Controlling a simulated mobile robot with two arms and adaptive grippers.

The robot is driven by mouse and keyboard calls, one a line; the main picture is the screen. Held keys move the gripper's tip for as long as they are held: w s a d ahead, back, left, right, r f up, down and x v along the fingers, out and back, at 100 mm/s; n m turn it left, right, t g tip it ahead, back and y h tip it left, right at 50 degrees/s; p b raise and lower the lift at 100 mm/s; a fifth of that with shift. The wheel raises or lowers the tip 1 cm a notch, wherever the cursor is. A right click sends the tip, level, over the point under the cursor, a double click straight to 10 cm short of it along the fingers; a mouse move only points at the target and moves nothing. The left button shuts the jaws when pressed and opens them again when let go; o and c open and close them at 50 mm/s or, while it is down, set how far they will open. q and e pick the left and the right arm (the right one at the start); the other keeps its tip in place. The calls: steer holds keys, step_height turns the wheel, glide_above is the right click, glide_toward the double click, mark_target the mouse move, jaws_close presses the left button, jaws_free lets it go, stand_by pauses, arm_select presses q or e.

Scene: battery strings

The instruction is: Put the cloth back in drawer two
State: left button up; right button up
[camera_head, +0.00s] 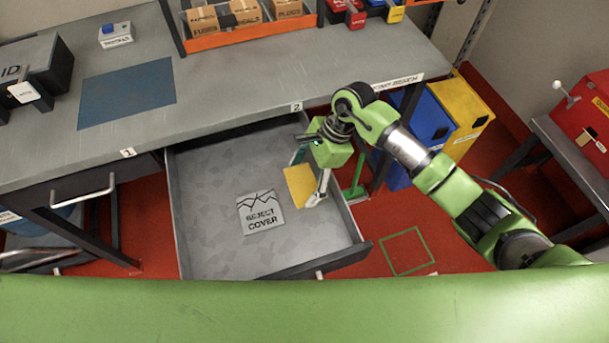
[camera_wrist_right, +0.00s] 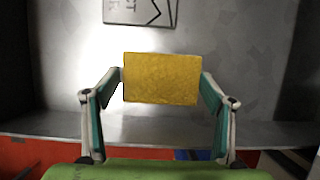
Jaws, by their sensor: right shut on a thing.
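The yellow cloth (camera_head: 299,186) is a flat square inside the open drawer two (camera_head: 207,215), near its right wall. My right gripper (camera_head: 312,178) reaches down into the drawer and is shut on the cloth. In the right wrist view the cloth (camera_wrist_right: 161,78) spans between the two fingertips (camera_wrist_right: 161,84), over the grey drawer floor (camera_wrist_right: 240,60). I cannot tell whether the cloth touches the floor. My left gripper is not in view.
A grey "REJECT COVER" plate (camera_head: 260,212) lies in the drawer left of the cloth. Drawer one (camera_head: 80,187) is shut. The workbench (camera_head: 230,90) overhangs the drawer's back. Blue (camera_head: 425,120) and yellow bins (camera_head: 462,105) stand to the right. The drawer's left half is clear.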

steer(key=shift+f+b, duration=0.2)
steer(key=shift+b, duration=0.1)
steer(key=o, duration=1)
steer(key=shift+r, duration=0.1)
steer(key=shift+r+p, duration=0.25)
steer(key=shift+p, duration=0.15)
steer(key=shift+w+d+r+b, duration=0.15)
steer(key=shift+d+r+b, duration=0.05)
steer(key=shift+r+b, duration=0.1)
steer(key=shift+b+v, duration=1.15)
steer(key=shift+v, duration=4.4)
